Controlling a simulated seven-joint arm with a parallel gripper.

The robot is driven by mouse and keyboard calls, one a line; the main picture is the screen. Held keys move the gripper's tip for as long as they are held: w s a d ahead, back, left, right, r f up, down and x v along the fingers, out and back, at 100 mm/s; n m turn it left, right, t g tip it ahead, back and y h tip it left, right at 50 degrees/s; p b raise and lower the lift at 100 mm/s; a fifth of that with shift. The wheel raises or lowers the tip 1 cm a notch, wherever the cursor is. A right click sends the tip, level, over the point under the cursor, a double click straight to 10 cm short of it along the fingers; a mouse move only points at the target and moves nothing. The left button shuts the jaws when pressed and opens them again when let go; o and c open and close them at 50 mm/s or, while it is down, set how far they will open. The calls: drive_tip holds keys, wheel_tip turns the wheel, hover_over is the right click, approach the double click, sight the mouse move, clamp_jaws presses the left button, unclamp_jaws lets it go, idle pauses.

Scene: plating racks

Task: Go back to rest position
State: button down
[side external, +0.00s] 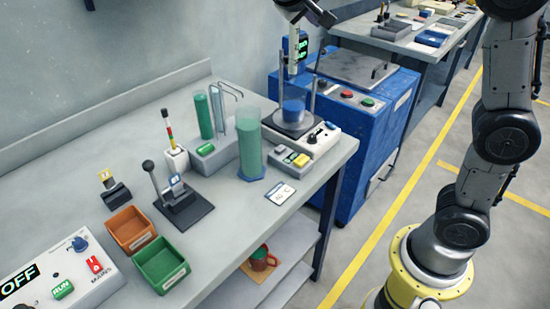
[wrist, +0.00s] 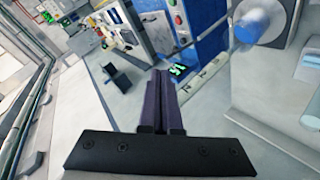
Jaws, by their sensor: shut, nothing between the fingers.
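My gripper (wrist: 163,72) is shut, with its two dark fingers together and nothing between them in the wrist view. In the side external view my gripper (side external: 327,18) is only partly in the picture at the top edge. It is above and apart from the stirrer station, where a beaker of blue liquid (side external: 293,113) stands on a plate beside a metal rod. In the wrist view the blue liquid (wrist: 252,27) shows at the upper right, apart from the fingers.
The grey bench (side external: 240,225) holds a green cylinder (side external: 250,145), an orange bin (side external: 131,230), a green bin (side external: 161,266) and a control box (side external: 60,270). A blue cabinet (side external: 345,130) stands beside the bench. The floor between it and my arm base is clear.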

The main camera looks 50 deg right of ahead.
drive_tip(key=s+f+n+t+y, duration=0.1)
drive_tip(key=s+f+y, duration=0.2)
drive_tip(key=s, duration=0.6)
drive_tip(key=s+f+y, duration=0.2)
drive_tip(key=s+y, duration=0.1)
drive_tip(key=s, duration=0.6)
drive_tip(key=s+a+f+n+t+y, duration=0.2)
drive_tip(key=s+a+f+y, duration=0.3)
drive_tip(key=a+f, duration=0.4)
drive_tip(key=shift+s+a+f+n, duration=0.35)
drive_tip(key=shift+s+f+n, duration=0.15)
drive_tip(key=shift+f+n, duration=0.3)
